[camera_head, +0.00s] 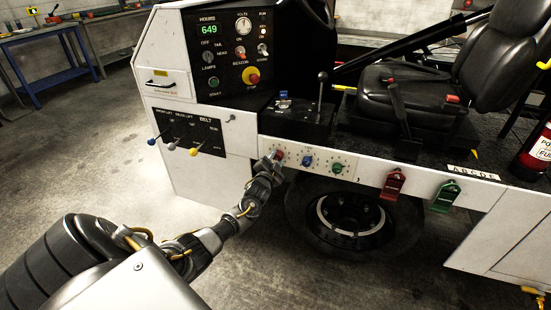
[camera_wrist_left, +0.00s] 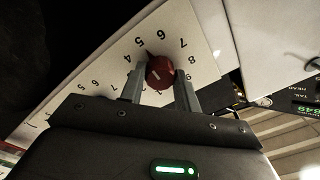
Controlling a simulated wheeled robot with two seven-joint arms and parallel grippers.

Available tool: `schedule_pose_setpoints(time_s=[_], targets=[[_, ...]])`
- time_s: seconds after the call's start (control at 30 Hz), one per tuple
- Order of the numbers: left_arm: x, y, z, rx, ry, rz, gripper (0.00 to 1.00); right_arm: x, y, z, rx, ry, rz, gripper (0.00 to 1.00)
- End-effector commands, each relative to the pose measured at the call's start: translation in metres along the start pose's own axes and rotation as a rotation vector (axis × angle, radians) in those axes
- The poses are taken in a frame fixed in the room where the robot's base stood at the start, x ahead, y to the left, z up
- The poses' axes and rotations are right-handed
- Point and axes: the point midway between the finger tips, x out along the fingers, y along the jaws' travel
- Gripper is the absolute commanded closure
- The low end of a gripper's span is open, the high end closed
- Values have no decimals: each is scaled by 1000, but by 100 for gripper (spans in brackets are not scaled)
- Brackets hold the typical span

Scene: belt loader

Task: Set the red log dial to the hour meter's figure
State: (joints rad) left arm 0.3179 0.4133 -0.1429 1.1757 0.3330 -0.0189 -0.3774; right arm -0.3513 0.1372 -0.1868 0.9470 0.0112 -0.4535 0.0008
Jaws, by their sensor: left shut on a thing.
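The hour meter (camera_head: 209,30) on the black panel reads 649 in green digits. The red log dial (camera_head: 279,154) is the leftmost of three dials on the white strip below the deck. My left gripper (camera_head: 272,161) is at it, shut on its knob. In the left wrist view, the red knob (camera_wrist_left: 160,72) sits between the two fingers of my left gripper (camera_wrist_left: 161,88), with a numbered white plate around it. The numbers appear turned over there. The knob's pointed tip faces up and slightly left, around the 5 and 6; the exact setting is hard to tell. My right gripper is out of view.
A blue dial (camera_head: 307,161) and a green dial (camera_head: 337,168) sit right of the red one. Levers with coloured knobs (camera_head: 193,151) stick out at left. Floor in front is clear.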

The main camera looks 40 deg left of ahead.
Motion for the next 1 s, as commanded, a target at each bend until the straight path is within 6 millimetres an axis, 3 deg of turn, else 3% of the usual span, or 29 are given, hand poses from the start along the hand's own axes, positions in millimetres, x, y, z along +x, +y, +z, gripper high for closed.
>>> schedule_pose_setpoints(time_s=[0.5,1.0], targets=[[0,-2,2,430,7,6,91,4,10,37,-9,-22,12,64],[0,-1,2,588,10,7,91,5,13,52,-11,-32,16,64]])
